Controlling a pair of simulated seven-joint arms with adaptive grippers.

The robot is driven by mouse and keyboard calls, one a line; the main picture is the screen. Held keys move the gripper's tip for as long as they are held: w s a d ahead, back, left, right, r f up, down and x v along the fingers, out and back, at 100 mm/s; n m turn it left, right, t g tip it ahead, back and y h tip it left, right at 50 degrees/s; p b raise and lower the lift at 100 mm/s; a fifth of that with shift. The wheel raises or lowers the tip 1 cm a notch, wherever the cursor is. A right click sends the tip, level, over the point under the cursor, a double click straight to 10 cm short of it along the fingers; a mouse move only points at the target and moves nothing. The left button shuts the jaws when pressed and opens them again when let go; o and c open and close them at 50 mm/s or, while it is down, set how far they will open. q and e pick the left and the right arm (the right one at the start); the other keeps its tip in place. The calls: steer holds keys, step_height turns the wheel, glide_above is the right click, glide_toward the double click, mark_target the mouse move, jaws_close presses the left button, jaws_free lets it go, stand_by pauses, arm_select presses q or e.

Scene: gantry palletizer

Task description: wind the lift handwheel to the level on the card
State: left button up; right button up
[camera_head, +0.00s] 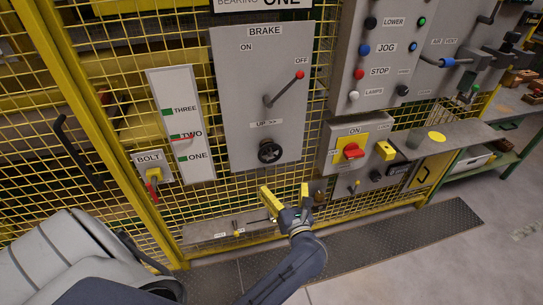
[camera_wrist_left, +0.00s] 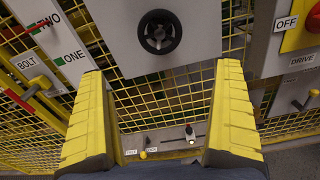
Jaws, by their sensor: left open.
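The black handwheel (camera_head: 270,151) sits low on the grey BRAKE panel (camera_head: 240,80), under an "UP" label. It also shows in the left wrist view (camera_wrist_left: 159,32), top centre. A white level strip (camera_head: 181,150) left of the panel carries green marks labelled THREE, TWO and ONE. Its red pointer (camera_head: 184,137) lies at about TWO. A cut-off sign (camera_head: 262,3) above the panel ends in "ONE". My left gripper (camera_head: 285,191) is open and empty, its yellow fingers below and apart from the handwheel. My right gripper is not in view.
A red-knobbed brake lever (camera_head: 299,75) points toward OFF above the handwheel. A BOLT switch (camera_head: 152,174) is at left. A red rotary switch (camera_head: 350,151) and button panel (camera_head: 384,60) are at right. Yellow mesh fence (camera_head: 220,200) surrounds the panels. A small ledge (camera_head: 210,230) lies low.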

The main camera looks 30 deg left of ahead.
mark_target(271, 157)
arm_select(q)
steer(key=x, duration=1.6)
steer(key=shift+w+a, duration=0.25)
steer(key=shift+w, duration=0.05)
steer(key=shift+c, duration=0.6)
steer(key=c, duration=1)
